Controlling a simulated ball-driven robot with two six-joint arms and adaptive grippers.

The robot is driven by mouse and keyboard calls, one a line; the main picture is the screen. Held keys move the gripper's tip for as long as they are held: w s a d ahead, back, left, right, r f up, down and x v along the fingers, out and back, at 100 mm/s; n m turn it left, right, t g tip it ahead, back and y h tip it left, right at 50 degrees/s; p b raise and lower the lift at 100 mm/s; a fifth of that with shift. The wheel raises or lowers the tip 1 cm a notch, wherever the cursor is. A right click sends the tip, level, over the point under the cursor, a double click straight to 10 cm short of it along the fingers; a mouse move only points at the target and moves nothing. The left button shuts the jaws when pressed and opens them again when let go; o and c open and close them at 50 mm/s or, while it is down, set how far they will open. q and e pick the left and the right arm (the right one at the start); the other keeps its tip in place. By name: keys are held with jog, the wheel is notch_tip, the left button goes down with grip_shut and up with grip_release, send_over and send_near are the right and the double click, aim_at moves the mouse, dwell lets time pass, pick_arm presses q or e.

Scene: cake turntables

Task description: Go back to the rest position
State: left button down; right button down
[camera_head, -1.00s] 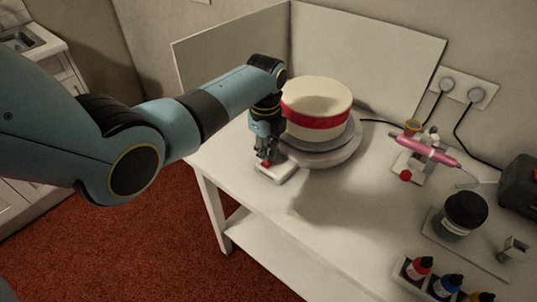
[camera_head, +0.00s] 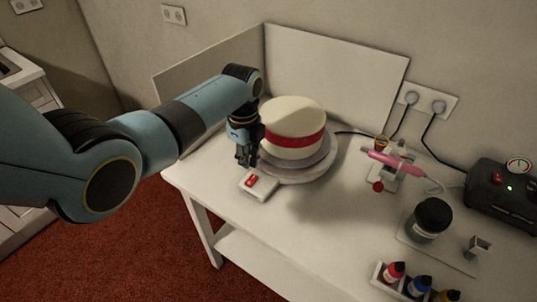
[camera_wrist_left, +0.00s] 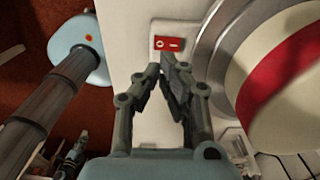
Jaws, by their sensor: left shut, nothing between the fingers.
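My left gripper (camera_head: 246,163) is shut and empty. It hangs in the air above a white switch box with a red rocker switch (camera_head: 251,181), apart from it. In the left wrist view, the fingertips (camera_wrist_left: 163,66) meet just below the red switch (camera_wrist_left: 167,44), which shows a circle and a line. A cream cake with a red band (camera_head: 292,138) stands on a turntable (camera_head: 312,170) just right of the gripper. The cake also shows at the right of the left wrist view (camera_wrist_left: 290,80). My right gripper is not in view.
White panels (camera_head: 335,85) stand behind the cake. The table front is clear.

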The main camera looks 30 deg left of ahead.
pick_arm(q)
jog(key=shift+s, duration=0.3)
jog(key=s+d+r+n+t, duration=0.2)
jog(key=s+r+n, duration=0.65)
jog(key=s, duration=0.45)
jog(key=s+d+r+n+t, duration=0.1)
jog(key=s+r+n+t, duration=0.1)
jog(key=s+r+n, duration=0.75)
jog(key=s+a+f+g+b, duration=0.15)
jog(key=f+b, duration=0.25)
jog(key=f, duration=1)
jog(key=s+f+b, duration=0.2)
jog(key=f+b, duration=0.2)
jog(key=f, duration=1)
jog(key=s+a+f+b, duration=0.15)
jog(key=f+b, duration=0.25)
jog(key=f, duration=1)
jog(key=s+f+b, duration=0.4)
jog(key=s+f, duration=0.5)
jog(key=f, duration=0.3)
jog(key=s+f+g+b, duration=0.1)
jog(key=s+f+b, duration=0.4)
jog(key=s+f, duration=0.4)
notch_tip(320, 180, down, 3)
jog(key=shift+s+f+y, duration=0.2)
jog(key=shift+s+y, duration=0.15)
jog(key=shift+y, duration=0.05)
